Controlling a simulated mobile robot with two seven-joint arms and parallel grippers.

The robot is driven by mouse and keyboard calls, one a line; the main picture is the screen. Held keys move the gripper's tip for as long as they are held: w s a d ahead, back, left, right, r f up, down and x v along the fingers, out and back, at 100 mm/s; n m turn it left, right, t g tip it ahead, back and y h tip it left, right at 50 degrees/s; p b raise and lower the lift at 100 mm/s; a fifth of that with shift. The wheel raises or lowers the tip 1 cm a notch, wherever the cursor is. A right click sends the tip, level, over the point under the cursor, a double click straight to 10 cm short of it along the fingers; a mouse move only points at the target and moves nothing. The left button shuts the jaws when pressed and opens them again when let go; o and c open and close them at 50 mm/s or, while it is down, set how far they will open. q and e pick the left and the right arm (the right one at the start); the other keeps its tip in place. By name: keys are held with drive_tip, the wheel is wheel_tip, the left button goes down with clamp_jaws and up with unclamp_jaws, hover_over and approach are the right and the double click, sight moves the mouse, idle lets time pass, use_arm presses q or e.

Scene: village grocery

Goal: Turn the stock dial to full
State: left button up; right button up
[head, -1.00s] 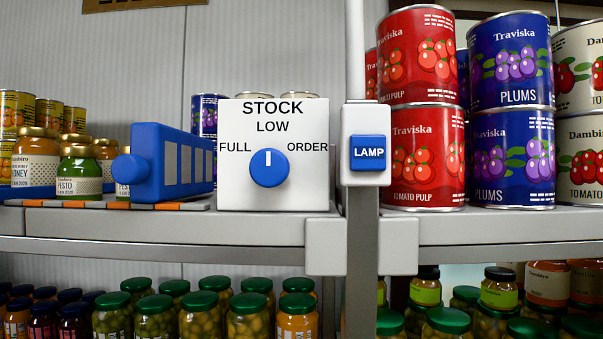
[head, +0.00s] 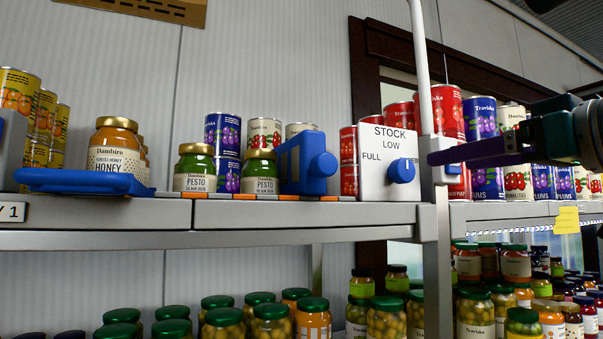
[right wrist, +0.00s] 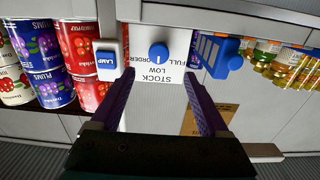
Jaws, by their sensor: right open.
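The stock dial (head: 402,170) is a round blue knob on a white box (head: 372,184) marked STOCK, LOW and FULL, on the upper shelf. Its white mark points to LOW. In the right wrist view the box is upside down, and the dial (right wrist: 158,54) lies centred beyond the fingers with ORDER also readable. My right gripper (head: 436,157) comes in from the right with purple fingers, in front of the lamp switch area. In the right wrist view the gripper (right wrist: 158,76) is open and empty, its fingers spread apart, short of the dial. My left gripper is not in view.
The blue LAMP button (right wrist: 106,59) is beside the dial box on the shelf post (head: 436,230). A blue device (head: 308,165) stands on the box's other side. Stacked cans (head: 482,120) and jars (head: 196,168) line the shelf (head: 300,214); a blue tray (head: 85,182) juts out at left.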

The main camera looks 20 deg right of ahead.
sight(407, 171)
drive_tip(key=w+p, duration=0.4)
drive_tip(key=w, duration=0.1)
drive_tip(key=w+p, duration=0.2)
drive_tip(key=w, duration=0.1)
drive_tip(key=shift+w+a+r, duration=0.1)
drive_tip(key=shift+r, duration=0.15)
drive_tip(key=shift+w+a+f+p, duration=0.15)
drive_tip(key=shift+w+f+p, duration=0.15)
drive_tip(key=shift+w+p, duration=0.3)
clamp_jaws()
